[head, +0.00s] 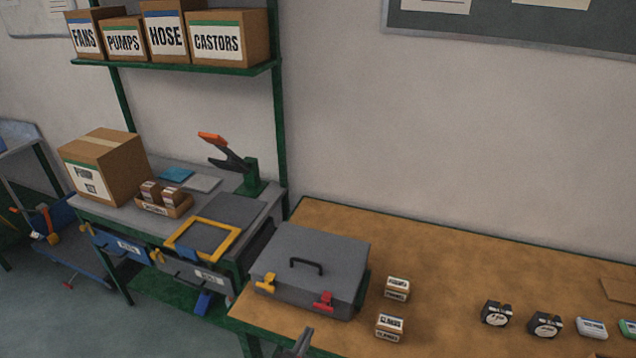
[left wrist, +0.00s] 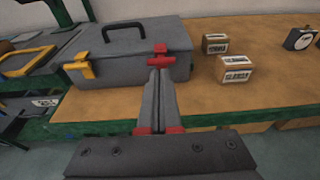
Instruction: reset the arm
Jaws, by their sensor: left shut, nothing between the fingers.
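My left gripper (head: 303,340) shows at the bottom edge of the head view, at the front edge of the wooden workbench (head: 455,255). In the left wrist view the gripper (left wrist: 160,75) has its two grey fingers pressed together, with nothing between them. Its tips appear just in front of the grey case (left wrist: 140,45), near the red latch (left wrist: 160,55); whether they touch it I cannot tell. The case (head: 310,262) is closed and lies on the workbench, with a black handle, a yellow latch (head: 265,283) and a red latch (head: 324,301). My right gripper is in neither view.
Two small labelled boxes (head: 397,288) (head: 390,325) stand right of the case. Two black gauges (head: 496,313) (head: 545,324) sit further right. A grey side bench with a yellow frame (head: 203,240) and a cardboard box (head: 103,167) is at left. The workbench's middle back is clear.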

